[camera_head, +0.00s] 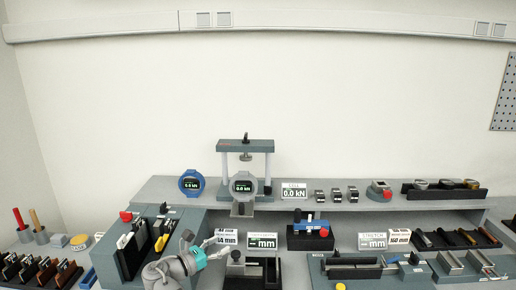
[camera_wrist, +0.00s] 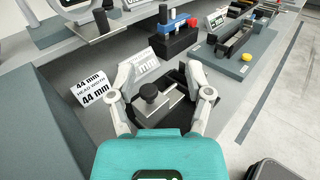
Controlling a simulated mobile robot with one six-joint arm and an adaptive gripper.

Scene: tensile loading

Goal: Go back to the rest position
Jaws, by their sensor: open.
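My gripper (camera_head: 219,247) is low in the centre-left of the head view, with its teal body and pale fingers pointing right. In the wrist view my gripper (camera_wrist: 159,74) has its two fingers spread wide with nothing held between them. A small fixture with a black knob on a grey plate (camera_wrist: 150,93) shows between the fingers in the wrist view. In the head view this fixture (camera_head: 236,257) stands just right of the fingertips. I cannot tell how far above it the fingers are.
A tensile frame (camera_head: 247,142) stands behind on a raised grey shelf (camera_head: 330,203). A dark green block with slots (camera_head: 128,258) stands close left of my arm. A blue-and-black device (camera_head: 310,232) and a long green bench fixture (camera_head: 355,268) lie to the right.

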